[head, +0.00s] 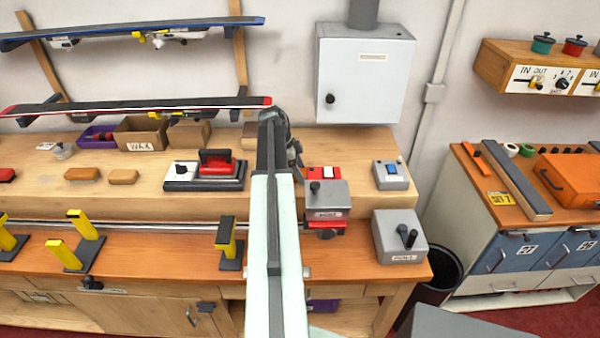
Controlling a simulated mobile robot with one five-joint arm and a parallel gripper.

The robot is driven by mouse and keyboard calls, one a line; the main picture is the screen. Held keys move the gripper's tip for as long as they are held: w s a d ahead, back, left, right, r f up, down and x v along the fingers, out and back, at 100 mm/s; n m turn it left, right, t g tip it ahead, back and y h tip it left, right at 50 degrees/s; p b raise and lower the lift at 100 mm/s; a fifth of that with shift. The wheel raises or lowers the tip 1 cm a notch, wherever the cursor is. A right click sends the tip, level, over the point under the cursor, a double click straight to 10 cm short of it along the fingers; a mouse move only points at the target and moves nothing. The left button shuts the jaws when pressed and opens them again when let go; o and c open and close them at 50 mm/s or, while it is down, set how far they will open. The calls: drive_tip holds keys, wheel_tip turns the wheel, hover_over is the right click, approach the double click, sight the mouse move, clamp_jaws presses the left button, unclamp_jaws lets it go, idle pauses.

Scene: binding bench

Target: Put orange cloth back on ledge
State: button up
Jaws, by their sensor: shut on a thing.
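My arm rises through the middle of the head view, and its dark far end is over the wooden ledge (420,185). Dark parts of my wrist show just to the right of the pale link. The jaws are hidden behind the arm, so neither they nor anything in them shows. I cannot make out an orange cloth anywhere. Two small orange-brown blocks, one of them (124,177) nearer the middle, lie on the ledge at left.
A red-handled tool (215,160) on a dark base stands left of my arm. Right of it are a grey-and-red device (327,200), a blue-switch box (391,175) and a lever box (399,237). A wall cabinet (365,75) hangs above. An orange case (568,180) lies far right.

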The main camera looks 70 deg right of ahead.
drive_tip(key=shift+f, duration=0.25)
drive_tip(key=o, duration=1.4)
drive_tip(key=shift+r, duration=0.15)
drive_tip(key=shift+o, duration=0.2)
drive_tip(key=p+v, duration=1.1)
drive_tip(key=v, duration=0.1)
drive_tip(key=shift+r, duration=0.2)
